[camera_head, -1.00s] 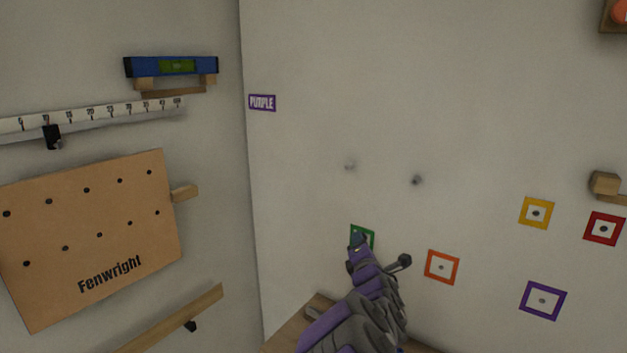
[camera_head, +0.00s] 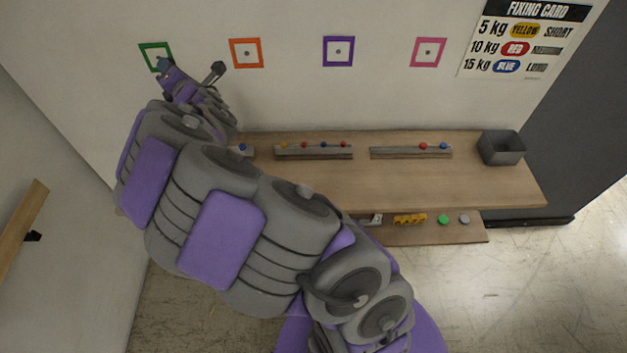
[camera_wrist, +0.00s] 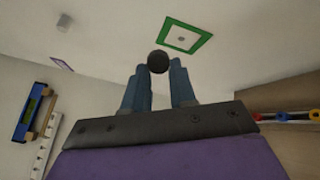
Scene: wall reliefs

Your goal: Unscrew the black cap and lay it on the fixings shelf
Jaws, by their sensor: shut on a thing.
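The black cap (camera_wrist: 158,61) shows as a dark round thing between the blue fingertips of my gripper (camera_wrist: 159,72) in the wrist view, and the gripper is shut on it. In the head view my gripper (camera_head: 163,64) is at the upper left, by the green square (camera_head: 155,56) on the wall; the cap cannot be made out there. A wooden shelf (camera_head: 400,185) with rails of small coloured-headed pieces runs below the squares. No label shows which shelf is the fixings shelf.
A grey bin (camera_head: 501,147) stands at the shelf's right end. A lower shelf (camera_head: 430,233) holds several small items. Orange (camera_head: 247,53), purple (camera_head: 339,51) and pink (camera_head: 428,52) squares line the wall. The upper shelf's front middle is bare. My arm hides its left part.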

